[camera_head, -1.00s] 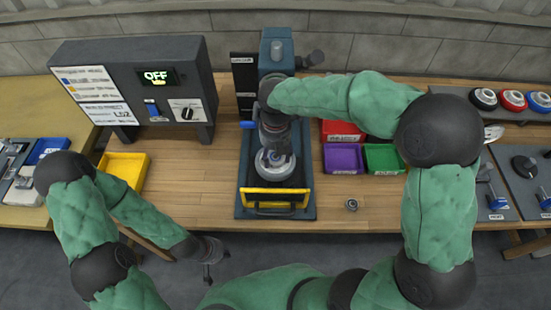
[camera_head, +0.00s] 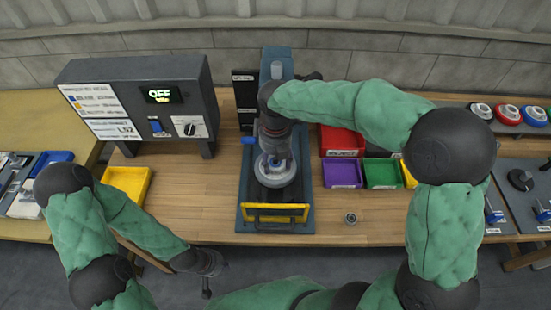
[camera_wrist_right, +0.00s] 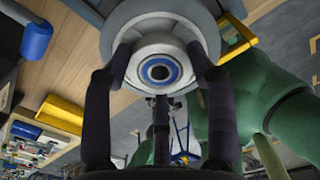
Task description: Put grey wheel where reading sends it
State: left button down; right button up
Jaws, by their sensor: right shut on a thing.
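A grey wheel (camera_head: 275,174) with a blue ring at its hub is at the blue test machine (camera_head: 243,205), above its dark bed and behind the yellow guard bar (camera_head: 276,212). My right gripper (camera_head: 274,150) comes from above and is shut on the wheel. The right wrist view shows its fingers around the hub of the grey wheel (camera_wrist_right: 200,25), with the blue ring facing the camera. I cannot tell whether the wheel touches the bed. The panel display (camera_head: 163,95) reads OFF, with small unreadable text below. My left gripper (camera_head: 208,280) hangs low before the table; its jaws are unclear.
Red (camera_head: 341,141), purple (camera_head: 343,173) and green (camera_head: 382,173) bins stand right of the machine. A yellow bin (camera_head: 128,182) is at the left. A small round part (camera_head: 351,219) lies on the wood. Several wheels (camera_head: 508,114) sit on a rack at the right.

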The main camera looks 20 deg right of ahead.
jog(key=shift+r+p, duration=1.15)
jog(key=shift+r, duration=0.15)
jog(key=shift+f, duration=0.1)
